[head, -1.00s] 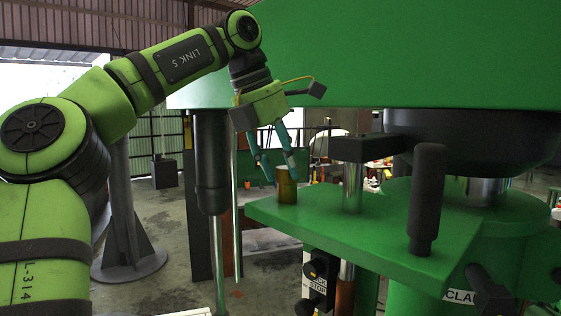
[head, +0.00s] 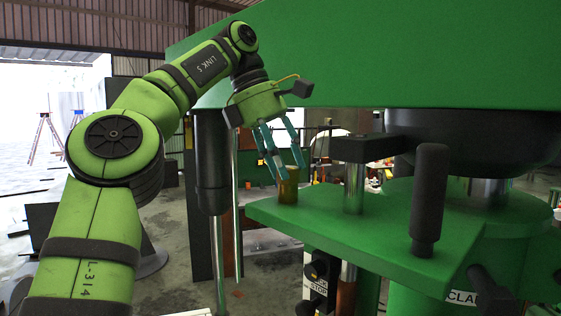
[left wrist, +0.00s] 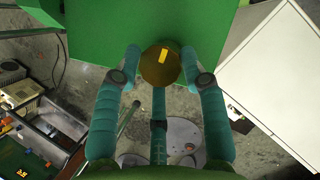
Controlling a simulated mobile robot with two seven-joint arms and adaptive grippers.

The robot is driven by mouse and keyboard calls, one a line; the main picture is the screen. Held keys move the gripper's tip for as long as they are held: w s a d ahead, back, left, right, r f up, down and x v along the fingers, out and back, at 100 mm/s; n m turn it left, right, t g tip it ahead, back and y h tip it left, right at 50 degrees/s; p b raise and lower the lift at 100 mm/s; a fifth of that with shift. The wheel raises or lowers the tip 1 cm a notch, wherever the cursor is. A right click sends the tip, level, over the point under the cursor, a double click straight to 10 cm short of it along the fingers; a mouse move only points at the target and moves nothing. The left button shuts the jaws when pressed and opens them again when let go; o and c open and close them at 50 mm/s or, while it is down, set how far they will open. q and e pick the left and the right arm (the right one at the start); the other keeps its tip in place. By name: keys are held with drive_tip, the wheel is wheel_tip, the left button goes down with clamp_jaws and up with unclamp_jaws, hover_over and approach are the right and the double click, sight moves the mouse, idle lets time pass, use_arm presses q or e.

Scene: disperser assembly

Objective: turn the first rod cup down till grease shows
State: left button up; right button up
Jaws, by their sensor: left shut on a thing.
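The first rod cup, a small brass-brown cup (head: 288,190), stands upright on the corner of the green plate (head: 330,222) in the head view. In the left wrist view the cup (left wrist: 158,70) is seen end-on as a round brown disc with a yellow mark. My left gripper (head: 286,172) is at the cup's top, its teal fingers reaching down on both sides. In the left wrist view the fingertips (left wrist: 160,62) flank the disc, and the gripper is shut on it. I cannot make out any grease. My right gripper is not in view.
A vertical steel rod (head: 353,190) with a dark clamp block stands right of the cup. A black upright handle (head: 428,200) is nearer me. A large green beam (head: 370,60) spans above. A dark cylinder (head: 212,165) hangs left of the plate.

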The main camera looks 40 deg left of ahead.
use_arm(q)
drive_tip(key=shift+d+f+m, duration=0.1)
drive_tip(key=shift+f+m, duration=0.15)
drive_tip(key=shift+m, duration=0.05)
drive_tip(key=o, duration=1.1)
drive_tip(key=shift+w+d+r, duration=0.1)
drive_tip(key=shift+d+r, duration=0.05)
drive_tip(key=shift+d, duration=0.15)
drive_tip(key=shift+a, duration=0.15)
